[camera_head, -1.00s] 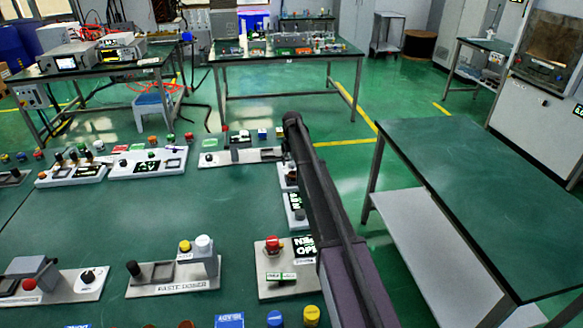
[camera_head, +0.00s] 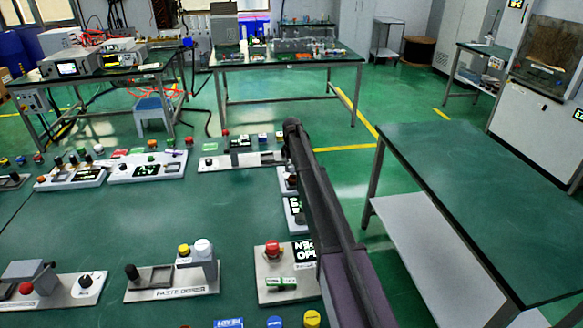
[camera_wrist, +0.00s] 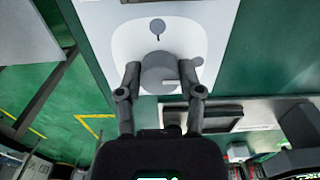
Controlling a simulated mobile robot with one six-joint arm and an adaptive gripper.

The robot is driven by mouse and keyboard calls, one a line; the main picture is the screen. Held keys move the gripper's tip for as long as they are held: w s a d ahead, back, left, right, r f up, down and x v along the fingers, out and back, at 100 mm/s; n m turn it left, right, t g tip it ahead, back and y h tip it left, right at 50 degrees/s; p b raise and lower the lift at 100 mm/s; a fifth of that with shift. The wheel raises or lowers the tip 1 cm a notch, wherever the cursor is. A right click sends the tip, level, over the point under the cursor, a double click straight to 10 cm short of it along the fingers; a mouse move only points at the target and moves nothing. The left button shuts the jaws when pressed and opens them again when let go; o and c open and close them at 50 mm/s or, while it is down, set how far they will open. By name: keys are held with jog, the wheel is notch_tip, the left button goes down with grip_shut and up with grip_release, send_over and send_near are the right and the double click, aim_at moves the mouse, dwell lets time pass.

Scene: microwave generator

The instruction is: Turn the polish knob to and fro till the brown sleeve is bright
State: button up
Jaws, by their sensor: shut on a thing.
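In the wrist view a round grey knob (camera_wrist: 158,68) with a pale pointer mark sits on a white plate with a grey border. I take it for the polish knob, though I can read no label on it. My gripper (camera_wrist: 160,80) has one finger on each side of the knob and is shut on it. In the head view my arm reaches away over the bench, and the gripper cannot be made out. I cannot pick out the brown sleeve in either view.
A small grey disc (camera_wrist: 157,25) and a round tab (camera_wrist: 197,61) are close to the knob. In the head view several control panels crowd the green bench (camera_head: 130,225), including one with a red button (camera_head: 272,248). An empty green table (camera_head: 480,200) stands at right.

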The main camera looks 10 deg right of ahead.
dwell(0.4)
jog(key=n, duration=0.5)
jog(key=shift+n, duration=0.4)
jog(key=shift+n, duration=2.8)
jog(key=m, duration=0.5)
jog(key=shift+m, duration=0.6)
